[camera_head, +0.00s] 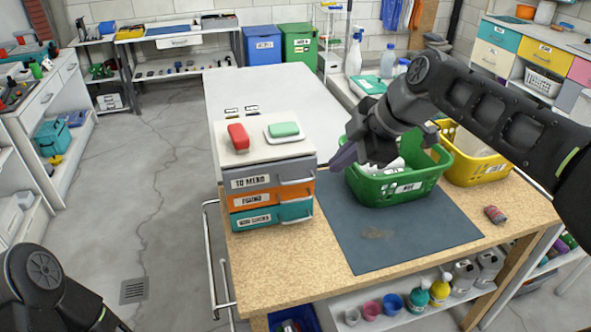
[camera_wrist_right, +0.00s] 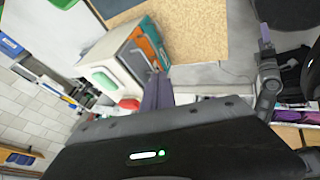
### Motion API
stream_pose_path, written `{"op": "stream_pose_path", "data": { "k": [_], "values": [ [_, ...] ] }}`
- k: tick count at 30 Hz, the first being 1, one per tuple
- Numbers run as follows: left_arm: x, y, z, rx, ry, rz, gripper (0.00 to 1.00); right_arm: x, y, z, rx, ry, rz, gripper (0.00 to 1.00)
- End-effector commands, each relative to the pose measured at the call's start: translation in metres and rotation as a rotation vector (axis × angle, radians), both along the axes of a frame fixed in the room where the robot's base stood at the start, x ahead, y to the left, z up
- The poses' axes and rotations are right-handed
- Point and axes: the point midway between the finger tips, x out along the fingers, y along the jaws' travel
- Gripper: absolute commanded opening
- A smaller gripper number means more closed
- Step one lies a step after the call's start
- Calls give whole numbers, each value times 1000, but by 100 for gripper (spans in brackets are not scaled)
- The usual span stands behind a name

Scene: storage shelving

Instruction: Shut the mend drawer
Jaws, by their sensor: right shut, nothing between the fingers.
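A small cabinet (camera_head: 266,150) with a pale top stands at the left of the worktable. Its top grey drawer (camera_head: 232,184), labelled TO MEND, sits above an orange drawer (camera_head: 305,190) and a teal drawer (camera_head: 301,210). Each has a bar handle at the right. The grey front looks nearly level with those below; I cannot tell if a small gap remains. My right gripper (camera_head: 344,156) is shut and empty, apart from the cabinet, to its right. Its purple fingers (camera_wrist_right: 158,92) show near the cabinet (camera_wrist_right: 112,50) in the wrist view. My left gripper is out of view.
A red thing (camera_head: 238,137) and a green soap on a white dish (camera_head: 284,130) lie on the cabinet. A green basket (camera_head: 400,188) stands close behind my right gripper, beside a yellow basket (camera_head: 478,168).

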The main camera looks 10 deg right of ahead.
Motion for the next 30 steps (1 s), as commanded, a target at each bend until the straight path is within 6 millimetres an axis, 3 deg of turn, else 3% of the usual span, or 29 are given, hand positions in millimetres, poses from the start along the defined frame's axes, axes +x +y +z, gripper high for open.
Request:
{"op": "stream_pose_path", "data": {
  "k": [2, 17, 23, 30],
  "values": [
    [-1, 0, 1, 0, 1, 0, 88, -7, 9, -7, 4, 17, 28, 0],
    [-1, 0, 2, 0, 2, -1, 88, -3, 12, -13, 2, 16, 39, 0],
    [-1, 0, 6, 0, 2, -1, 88, 7, 22, -35, 3, 18, 39, 0],
    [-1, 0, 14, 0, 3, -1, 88, 27, 40, -74, 3, 18, 40, 0]
  ]
}}
